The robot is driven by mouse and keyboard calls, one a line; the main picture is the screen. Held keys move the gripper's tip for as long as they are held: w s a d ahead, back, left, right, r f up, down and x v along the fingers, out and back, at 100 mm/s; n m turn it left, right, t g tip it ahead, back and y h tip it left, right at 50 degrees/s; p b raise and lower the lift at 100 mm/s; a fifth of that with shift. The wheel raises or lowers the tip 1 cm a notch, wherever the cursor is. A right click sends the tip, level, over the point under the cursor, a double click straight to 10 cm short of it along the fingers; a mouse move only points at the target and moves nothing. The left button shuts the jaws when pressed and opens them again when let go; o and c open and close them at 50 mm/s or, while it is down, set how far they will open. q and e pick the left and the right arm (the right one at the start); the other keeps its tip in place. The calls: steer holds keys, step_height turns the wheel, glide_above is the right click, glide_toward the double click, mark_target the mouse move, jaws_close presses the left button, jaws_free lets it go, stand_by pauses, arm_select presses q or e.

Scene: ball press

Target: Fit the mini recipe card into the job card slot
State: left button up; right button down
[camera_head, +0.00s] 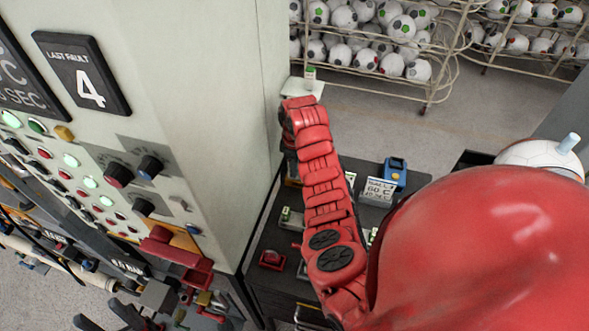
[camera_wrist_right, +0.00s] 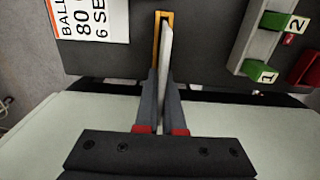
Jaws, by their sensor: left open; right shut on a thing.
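In the right wrist view my right gripper (camera_wrist_right: 162,85) is shut on a thin pale card (camera_wrist_right: 166,70), seen edge-on. A narrow orange piece (camera_wrist_right: 163,15) stands around or just behind the card's far end. I cannot tell whether it is the job card slot, or whether the card touches it. The card's printed face is hidden. In the head view my right arm covers the middle and hides its gripper and the card. My left gripper (camera_head: 105,318) is open and empty at the bottom left, below the machine panel.
The right wrist view shows an 80 C sign (camera_wrist_right: 92,20) at left and green numbered tabs (camera_wrist_right: 260,72) at right. The control panel (camera_head: 80,165) stands left; ball racks (camera_head: 380,45) stand behind.

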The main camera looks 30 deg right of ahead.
steer(key=shift+f, duration=0.1)
steer(key=c, duration=1.5)
jaws_free()
steer(key=o, duration=0.5)
steer(key=shift+r, duration=0.2)
step_height(320, 180, up, 11)
steer(key=p, duration=0.2)
steer(key=shift+w+f+p, duration=0.1)
steer(key=shift+p, duration=0.2)
steer(key=shift+r, duration=0.55)
